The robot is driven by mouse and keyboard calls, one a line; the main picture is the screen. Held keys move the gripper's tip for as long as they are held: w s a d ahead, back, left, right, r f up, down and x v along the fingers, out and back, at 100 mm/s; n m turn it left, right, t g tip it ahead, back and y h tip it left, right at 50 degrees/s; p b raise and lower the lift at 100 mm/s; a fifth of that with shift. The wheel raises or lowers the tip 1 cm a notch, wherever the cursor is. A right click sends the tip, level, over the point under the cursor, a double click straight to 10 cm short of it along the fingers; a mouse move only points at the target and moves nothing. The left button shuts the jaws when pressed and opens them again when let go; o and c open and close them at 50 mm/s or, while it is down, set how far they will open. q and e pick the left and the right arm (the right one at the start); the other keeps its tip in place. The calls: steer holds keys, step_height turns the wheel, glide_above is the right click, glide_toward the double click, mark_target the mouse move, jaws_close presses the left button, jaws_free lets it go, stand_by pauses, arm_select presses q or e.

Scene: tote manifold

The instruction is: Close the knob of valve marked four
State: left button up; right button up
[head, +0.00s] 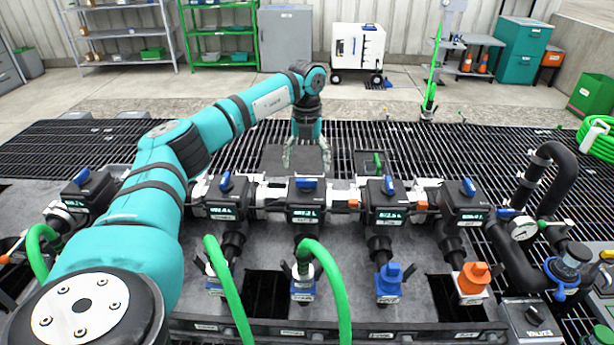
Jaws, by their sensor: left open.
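A row of black valve boxes with blue knobs runs across the manifold. From the left, the knobs show at the far-left box (82,176), the left-middle box (225,182), the middle box (307,183), the right-middle box (388,186) and the far-right box (469,187). The middle knob lies crosswise; the right-middle knob points more front to back. Their labels are too small to read, so I cannot tell which is marked four. My left gripper (306,156) is open and empty, pointing down just behind the middle box, apart from its knob. My right gripper is not in view.
Green hoses (327,285) rise in front of the row. Blue (389,280) and orange (473,276) fittings stand at the front right. A pressure gauge (523,229) and black bent pipe (560,180) stand at the right. Open floor grating (400,140) lies behind.

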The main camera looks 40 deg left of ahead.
mark_target(306, 180)
arm_select(q)
step_height(306, 180, down, 4)
steer(key=shift+s+f, duration=0.1)
steer(key=shift+f, duration=0.55)
steer(key=c, duration=1.2)
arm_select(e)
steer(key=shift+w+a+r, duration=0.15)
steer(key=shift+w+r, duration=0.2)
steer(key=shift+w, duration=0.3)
